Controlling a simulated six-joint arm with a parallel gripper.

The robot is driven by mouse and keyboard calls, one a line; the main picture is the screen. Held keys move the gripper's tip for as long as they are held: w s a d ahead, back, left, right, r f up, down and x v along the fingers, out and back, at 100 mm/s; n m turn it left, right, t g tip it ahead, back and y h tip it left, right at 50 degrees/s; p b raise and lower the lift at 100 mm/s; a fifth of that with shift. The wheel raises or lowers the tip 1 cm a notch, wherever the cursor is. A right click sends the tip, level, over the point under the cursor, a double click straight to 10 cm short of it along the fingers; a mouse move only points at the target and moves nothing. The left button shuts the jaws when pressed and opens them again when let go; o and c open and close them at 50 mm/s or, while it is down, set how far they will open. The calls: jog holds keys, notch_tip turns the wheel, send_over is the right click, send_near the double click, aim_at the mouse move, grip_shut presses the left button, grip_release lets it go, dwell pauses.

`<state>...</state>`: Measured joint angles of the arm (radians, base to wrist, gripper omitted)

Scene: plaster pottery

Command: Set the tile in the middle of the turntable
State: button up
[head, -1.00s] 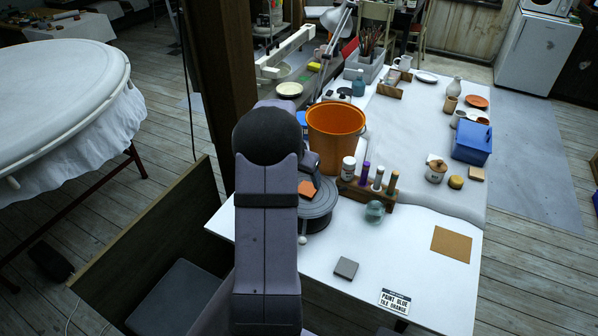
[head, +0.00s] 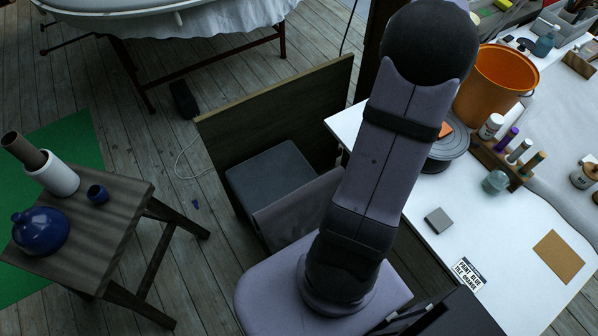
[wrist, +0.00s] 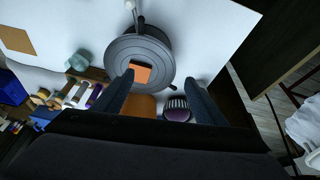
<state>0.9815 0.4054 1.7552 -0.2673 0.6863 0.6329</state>
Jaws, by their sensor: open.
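An orange tile (wrist: 141,71) lies on the grey round turntable (wrist: 119,58) in the wrist view, near its middle and a little toward my gripper. In the head view a corner of the orange tile (head: 446,130) and part of the turntable (head: 455,150) show past my arm, which hides the rest. My gripper (wrist: 158,90) is open in the wrist view, its two dark fingers spread on either side of the tile and apart from it. My gripper is hidden behind my arm in the head view.
An orange bucket (head: 495,85) and a rack of bottles (head: 500,160) stand beside the turntable. A glass jar (head: 495,182), a grey block (head: 438,221), a label card (head: 466,273) and a brown board (head: 558,256) are on the white table. The front of the table has free room.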

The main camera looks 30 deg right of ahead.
jog(key=w+a+f+n+y, duration=0.1)
jog(key=w+a+n, duration=0.3)
jog(key=a, duration=0.8)
jog(key=w+a+n+y, duration=0.1)
jog(key=w+a+n, duration=0.25)
jog(key=a, duration=0.95)
jog(key=s+a+f+n+y, duration=0.1)
jog(key=s+a+n, duration=0.3)
jog(key=a, duration=0.5)
jog(key=s+a+f+n+y, duration=0.1)
jog(key=s+a+f+n, duration=0.1)
jog(key=s+a+n, duration=0.3)
jog(key=a, duration=0.4)
jog(key=shift+s+a, duration=0.35)
